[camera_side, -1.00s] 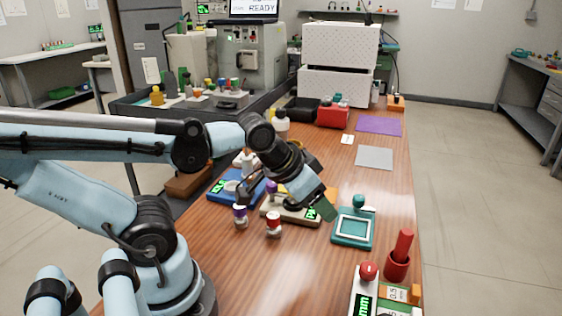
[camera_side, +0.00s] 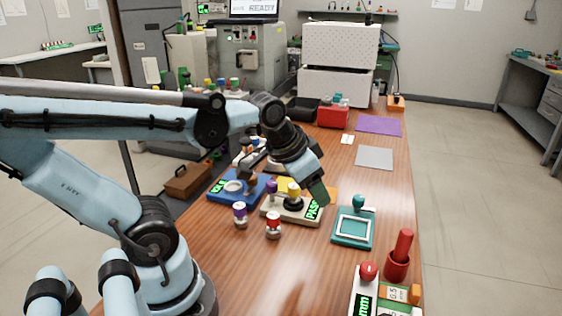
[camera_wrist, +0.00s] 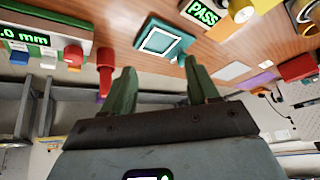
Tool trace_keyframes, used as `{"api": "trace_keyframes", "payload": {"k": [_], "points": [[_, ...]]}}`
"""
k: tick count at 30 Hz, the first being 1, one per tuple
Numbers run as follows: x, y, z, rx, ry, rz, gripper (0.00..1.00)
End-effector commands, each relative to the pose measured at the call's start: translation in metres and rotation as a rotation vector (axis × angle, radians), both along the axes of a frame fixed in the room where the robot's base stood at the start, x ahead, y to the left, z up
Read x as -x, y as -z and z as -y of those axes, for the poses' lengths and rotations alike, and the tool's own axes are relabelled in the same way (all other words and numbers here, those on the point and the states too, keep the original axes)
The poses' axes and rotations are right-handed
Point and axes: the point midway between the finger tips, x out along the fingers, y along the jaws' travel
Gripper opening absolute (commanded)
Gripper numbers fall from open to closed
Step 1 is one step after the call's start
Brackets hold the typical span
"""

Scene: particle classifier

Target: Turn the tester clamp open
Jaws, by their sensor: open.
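The tester (camera_side: 281,213) is a beige base on the bench with a green display that reads PASS (camera_side: 313,211). A yellow-topped piece (camera_side: 293,190) stands in a dark round seat on it, and a purple knob (camera_side: 272,187) stands at its left. I cannot tell which part is the clamp or how far it is turned. My gripper (camera_side: 318,190) is above the tester's right end, apart from the purple knob. In the wrist view my gripper (camera_wrist: 160,82) is open and empty between two green fingers, and the PASS display (camera_wrist: 204,12) shows at the top edge.
A teal frame fixture (camera_side: 352,228) stands right of the tester. Purple-capped (camera_side: 240,214) and red-capped (camera_side: 273,226) vials stand in front. A blue device (camera_side: 228,188) is behind left. A red holder (camera_side: 398,258) is near the front right. A grey mat (camera_side: 374,158) lies behind.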

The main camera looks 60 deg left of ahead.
Motion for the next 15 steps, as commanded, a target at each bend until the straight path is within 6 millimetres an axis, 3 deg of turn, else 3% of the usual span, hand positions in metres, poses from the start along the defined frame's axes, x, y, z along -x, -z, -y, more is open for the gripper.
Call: {"api": "trace_keyframes", "payload": {"k": [6,15], "points": [[-0.012,-0.020,-0.073,-0.078,0.063,-0.225,0.59],[-0.004,-0.029,-0.161,-0.043,0.201,-0.465,0.59]]}}
